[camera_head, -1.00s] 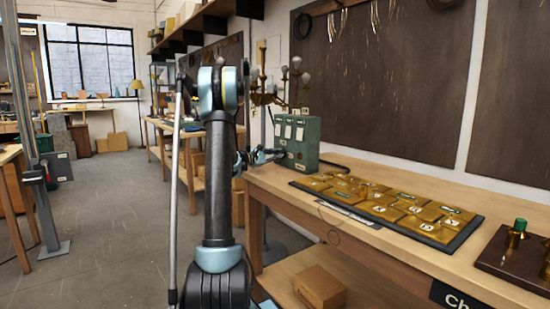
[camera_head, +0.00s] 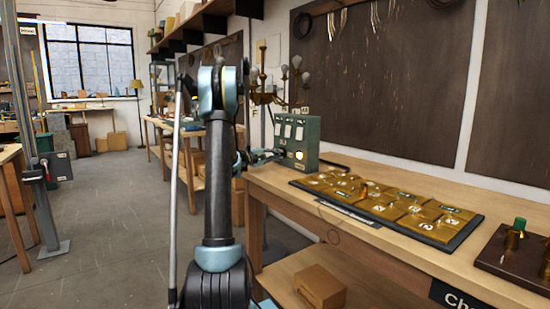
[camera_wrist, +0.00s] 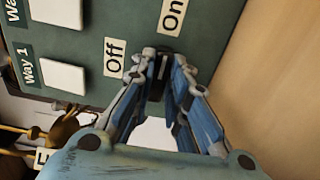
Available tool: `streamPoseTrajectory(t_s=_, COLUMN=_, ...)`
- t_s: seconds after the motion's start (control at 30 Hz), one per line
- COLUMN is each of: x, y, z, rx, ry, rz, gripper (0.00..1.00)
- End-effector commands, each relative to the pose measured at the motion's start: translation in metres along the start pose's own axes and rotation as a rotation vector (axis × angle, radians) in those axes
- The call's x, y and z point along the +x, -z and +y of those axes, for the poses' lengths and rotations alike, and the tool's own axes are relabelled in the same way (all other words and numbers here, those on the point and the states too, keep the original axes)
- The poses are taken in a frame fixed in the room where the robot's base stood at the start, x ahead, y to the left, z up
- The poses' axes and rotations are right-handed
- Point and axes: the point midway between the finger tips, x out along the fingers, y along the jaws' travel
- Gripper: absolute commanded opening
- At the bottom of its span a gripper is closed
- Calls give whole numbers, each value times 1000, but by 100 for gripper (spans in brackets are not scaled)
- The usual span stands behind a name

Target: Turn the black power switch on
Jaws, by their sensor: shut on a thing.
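The green control box (camera_head: 306,133) stands at the far end of the workbench. A round lamp (camera_head: 299,155) on its front glows yellow-white. In the wrist view, the box's dark green panel (camera_wrist: 95,18) carries an "Off" label (camera_wrist: 113,57) and an "On" label (camera_wrist: 172,17). My gripper (camera_wrist: 163,62) is at the panel beside these labels, its fingers closed around the black power switch (camera_wrist: 157,85). The fingers hide much of the switch, so its exact tilt is hard to tell. In the head view my gripper (camera_head: 278,155) touches or nearly touches the box's left side.
White switches, one labelled "Way 1" (camera_wrist: 62,77), sit on the panel near my gripper. A dark tray of brass plates (camera_head: 440,236) lies on the workbench (camera_head: 275,190). A brass lamp with several bulbs (camera_head: 265,97) stands behind the box. Open floor (camera_head: 110,225) lies left.

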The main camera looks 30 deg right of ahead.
Motion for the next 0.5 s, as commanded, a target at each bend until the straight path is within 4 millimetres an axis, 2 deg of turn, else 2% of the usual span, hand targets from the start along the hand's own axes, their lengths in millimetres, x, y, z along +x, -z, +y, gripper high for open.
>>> streamPoseTrajectory(t_s=0.43, x=-1, y=-2, z=-3, rx=12, ry=6, rz=-3, gripper=0)
streamPoseTrajectory(t_s=0.47, x=-1, y=-2, z=-3, rx=12, ry=6, rz=-3, gripper=22)
streamPoseTrajectory(t_s=0.5, x=-1, y=-2, z=-3, rx=12, ry=6, rz=-3, gripper=31)
